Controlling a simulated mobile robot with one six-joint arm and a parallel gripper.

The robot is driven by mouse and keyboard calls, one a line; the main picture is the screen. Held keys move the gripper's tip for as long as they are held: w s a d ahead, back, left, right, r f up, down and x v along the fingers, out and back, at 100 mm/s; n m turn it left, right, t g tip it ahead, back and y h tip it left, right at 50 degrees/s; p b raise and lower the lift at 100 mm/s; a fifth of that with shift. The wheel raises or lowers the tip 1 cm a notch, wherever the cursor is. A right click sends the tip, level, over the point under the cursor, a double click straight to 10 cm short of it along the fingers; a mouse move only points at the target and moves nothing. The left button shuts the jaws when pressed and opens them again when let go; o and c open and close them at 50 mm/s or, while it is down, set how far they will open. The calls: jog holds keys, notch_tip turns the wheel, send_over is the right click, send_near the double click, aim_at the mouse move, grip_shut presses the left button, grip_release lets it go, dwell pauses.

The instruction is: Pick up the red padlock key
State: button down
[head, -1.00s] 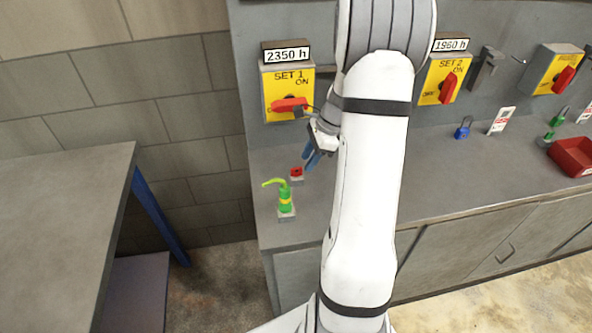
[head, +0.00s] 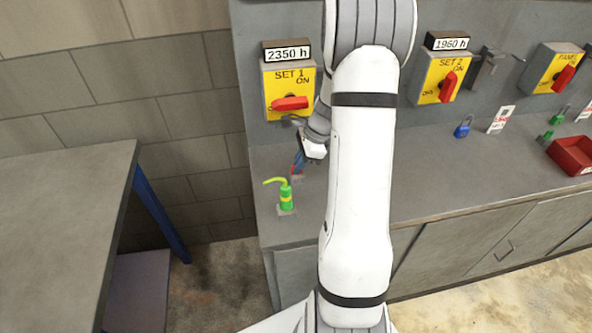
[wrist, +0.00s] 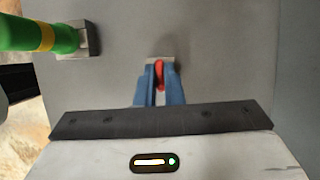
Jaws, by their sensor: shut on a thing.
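The red padlock key (wrist: 160,74) shows in the wrist view as a small red piece between the blue fingers of my gripper (wrist: 159,82). My gripper is shut on it. A small grey block (wrist: 163,60) lies at the fingertips; I cannot tell whether the key is clear of it. In the head view my gripper (head: 298,166) is low over the counter, behind the green bottle. The key is mostly hidden there by the fingers.
A green bottle (head: 285,196) with a bent spout stands close by on a small base. The SET 1 switch box (head: 289,90) is on the panel behind. A blue padlock (head: 463,127) and a red bin (head: 572,155) are at the right.

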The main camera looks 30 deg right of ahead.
dwell(0.4)
jog(key=shift+r, duration=0.4)
jog(key=b+v, duration=0.1)
jog(key=v, duration=0.1)
jog(key=shift+r, duration=0.35)
jog(key=s+d+b, duration=0.1)
jog(key=s+d, duration=0.1)
jog(key=d, duration=0.6)
jog(key=s+d+b, duration=0.2)
jog(key=d, duration=0.6)
jog(key=shift+s+d, duration=0.35)
jog(key=shift+s, duration=0.05)
